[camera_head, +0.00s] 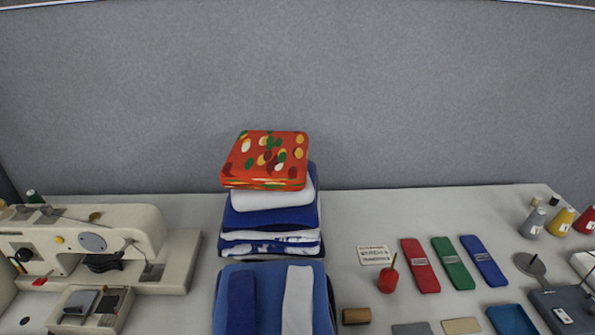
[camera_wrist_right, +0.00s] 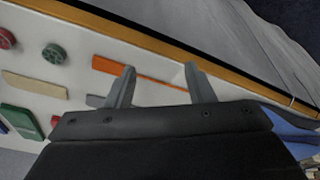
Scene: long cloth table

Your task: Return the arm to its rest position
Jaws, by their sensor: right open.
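My right gripper (camera_wrist_right: 160,68) shows in the right wrist view, with its two grey fingers spread apart and nothing held between them. An orange strip-like item (camera_wrist_right: 148,76) with a thin end shows beyond the fingers, partly hidden by the left one. It appears to lie on the white table surface (camera_wrist_right: 105,28). Neither gripper nor arm shows in the head view. My left gripper is not seen in any view.
A folded cloth stack topped by a patterned orange cloth (camera_head: 268,158) stands mid-table, before a grey partition (camera_head: 420,90). A sewing machine (camera_head: 90,235) is at left. Red, green and blue flat packets (camera_head: 453,263), a red pincushion (camera_head: 387,281) and thread cones (camera_head: 562,221) are at right.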

